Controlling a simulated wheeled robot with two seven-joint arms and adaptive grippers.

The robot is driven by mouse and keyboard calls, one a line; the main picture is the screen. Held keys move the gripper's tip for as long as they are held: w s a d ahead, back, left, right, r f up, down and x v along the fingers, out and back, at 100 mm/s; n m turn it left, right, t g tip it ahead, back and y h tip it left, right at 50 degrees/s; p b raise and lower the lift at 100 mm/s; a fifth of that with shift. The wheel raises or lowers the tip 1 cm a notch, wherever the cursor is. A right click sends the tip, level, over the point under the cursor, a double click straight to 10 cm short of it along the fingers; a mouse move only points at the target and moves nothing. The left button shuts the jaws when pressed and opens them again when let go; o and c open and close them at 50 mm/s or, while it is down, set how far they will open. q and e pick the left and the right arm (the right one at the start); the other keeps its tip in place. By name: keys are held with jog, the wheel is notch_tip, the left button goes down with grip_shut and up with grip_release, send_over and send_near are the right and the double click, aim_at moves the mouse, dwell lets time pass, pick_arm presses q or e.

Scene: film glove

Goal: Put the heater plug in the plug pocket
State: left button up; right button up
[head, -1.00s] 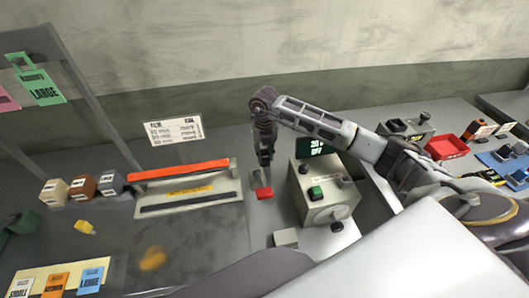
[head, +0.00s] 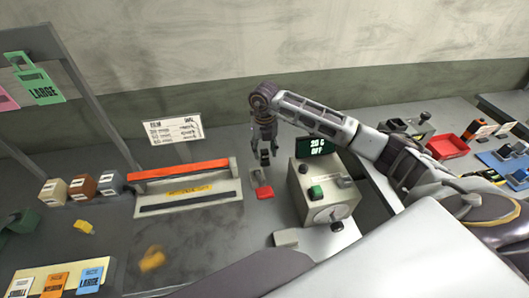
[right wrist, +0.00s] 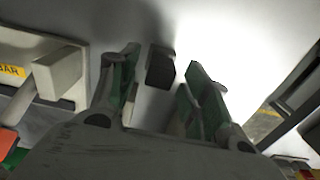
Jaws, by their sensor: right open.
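My right gripper (head: 265,158) is open, pointing down over the bench between the sealer bar and the control box. Just below its fingertips is a small red piece (head: 264,192) with a grey part (head: 258,176) behind it. I cannot tell whether this is the heater plug or its pocket. In the right wrist view the open fingers (right wrist: 160,95) show green inner pads. A dark block (right wrist: 160,66) stands between and beyond them, apparently not gripped; its identity is unclear. My left gripper is not in view.
The control box (head: 325,190) stands close right of the gripper, its display (head: 316,147) reading 20 C OFF. The orange-topped sealer (head: 180,170) is on the left. A small grey block (head: 286,238) lies in front. A red tray (head: 447,146) is at the right.

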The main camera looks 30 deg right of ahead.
aim_at(264, 151)
notch_tip(264, 151, up, 10)
jog(key=b, duration=0.1)
jog(key=shift+r+b, duration=0.25)
jog(key=shift+b, duration=0.1)
jog(key=shift+f, duration=0.1)
dwell(0.8)
